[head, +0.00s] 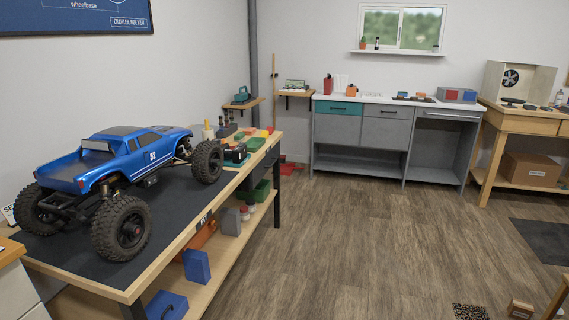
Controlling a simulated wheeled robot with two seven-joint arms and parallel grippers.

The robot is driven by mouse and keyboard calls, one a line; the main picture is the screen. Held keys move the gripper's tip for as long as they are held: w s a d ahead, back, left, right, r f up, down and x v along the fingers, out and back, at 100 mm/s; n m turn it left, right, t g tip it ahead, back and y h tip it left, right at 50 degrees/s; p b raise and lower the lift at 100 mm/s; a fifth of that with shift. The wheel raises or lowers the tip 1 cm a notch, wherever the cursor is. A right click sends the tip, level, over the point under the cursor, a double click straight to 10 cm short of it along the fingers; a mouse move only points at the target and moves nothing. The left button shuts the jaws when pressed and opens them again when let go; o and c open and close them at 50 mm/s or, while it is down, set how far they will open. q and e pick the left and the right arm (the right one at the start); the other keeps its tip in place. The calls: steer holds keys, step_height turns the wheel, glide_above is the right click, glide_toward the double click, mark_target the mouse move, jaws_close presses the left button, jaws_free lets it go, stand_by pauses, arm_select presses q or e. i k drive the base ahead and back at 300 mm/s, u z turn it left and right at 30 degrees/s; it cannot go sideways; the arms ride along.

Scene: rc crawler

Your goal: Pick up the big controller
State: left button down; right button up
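I cannot pick out a big controller for certain; the small items are too far off to tell. A dark teal item (241,95) of unclear kind sits on a small wall shelf in the corner, near the dark pipe. Several small items also lie at the far end of the workbench (246,178), behind the blue crawler truck (125,165), and some are partly hidden by its front wheel. Neither of my grippers shows in the head view.
A grey cabinet counter (360,135) with small items stands along the back wall under the window. A wooden table (530,121) with a white box stands at the right. The wooden floor (340,240) between is clear. A small box (521,309) lies at the lower right.

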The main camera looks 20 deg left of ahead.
mark_target(239, 154)
steer(key=z, duration=0.4)
steer(key=i, duration=1.05)
steer(key=u, duration=0.45)
steer(key=i, duration=1.8)
steer(key=u, duration=1.25)
